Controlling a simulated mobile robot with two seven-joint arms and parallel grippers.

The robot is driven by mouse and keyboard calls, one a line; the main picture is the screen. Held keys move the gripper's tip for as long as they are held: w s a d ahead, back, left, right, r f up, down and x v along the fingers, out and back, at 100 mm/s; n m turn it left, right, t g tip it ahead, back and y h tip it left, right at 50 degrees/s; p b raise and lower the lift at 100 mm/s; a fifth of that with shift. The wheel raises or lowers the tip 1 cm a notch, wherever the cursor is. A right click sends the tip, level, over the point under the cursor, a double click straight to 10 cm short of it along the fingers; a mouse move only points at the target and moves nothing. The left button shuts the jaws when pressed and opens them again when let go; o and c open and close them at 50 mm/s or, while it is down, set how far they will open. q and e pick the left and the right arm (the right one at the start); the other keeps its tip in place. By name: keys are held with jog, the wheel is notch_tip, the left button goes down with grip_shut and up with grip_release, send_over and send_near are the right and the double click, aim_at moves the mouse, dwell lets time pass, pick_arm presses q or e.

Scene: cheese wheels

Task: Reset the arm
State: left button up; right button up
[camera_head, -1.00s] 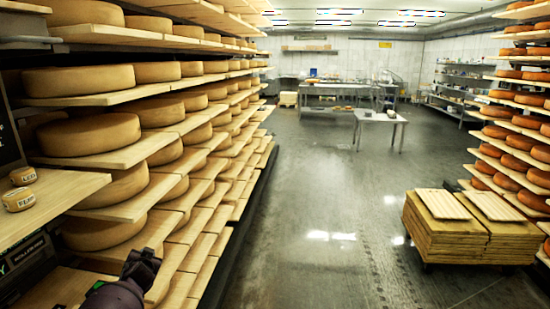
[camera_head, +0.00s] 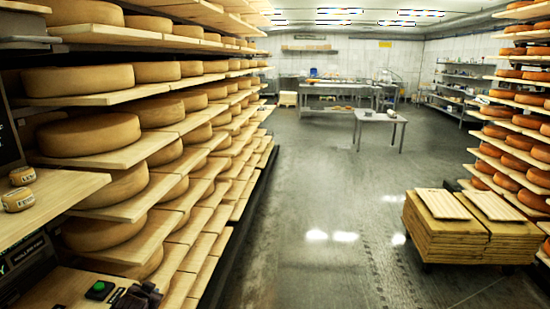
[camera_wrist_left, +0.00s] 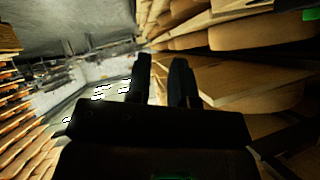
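My left gripper (camera_head: 138,295) is a dark shape at the bottom edge of the head view, left of centre, low beside the left cheese shelves. In the left wrist view its two black fingers (camera_wrist_left: 160,66) stand apart with a gap between them, and nothing is held there. From the head view alone, the fingers are too small and cut off to read. My right gripper is in neither view.
Wooden shelves (camera_head: 125,157) with large cheese wheels (camera_head: 90,135) fill the left side. A board stack (camera_head: 450,240) stands at right. The middle floor (camera_head: 300,200) is clear.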

pick_arm(q)
jog(key=s+d+f+h, duration=0.1)
jog(key=s+d+f, duration=0.15)
jog(key=s, duration=0.35)
jog(key=s+d+f, duration=0.2)
jog(key=s+f, duration=0.1)
jog(key=s, duration=0.3)
jog(key=s+d+r, duration=0.1)
jog(key=s+d, duration=0.1)
jog(key=s, duration=0.7)
jog(key=s+d+r+n, duration=0.1)
jog(key=s+d+r, duration=0.1)
jog(key=s, duration=0.7)
jog(key=s+d+r+n, duration=0.1)
jog(key=s+d+r, duration=0.1)
jog(key=s, duration=0.7)
jog(key=shift+s+d+r+h, duration=0.15)
jog(key=shift+s+d+h, duration=0.25)
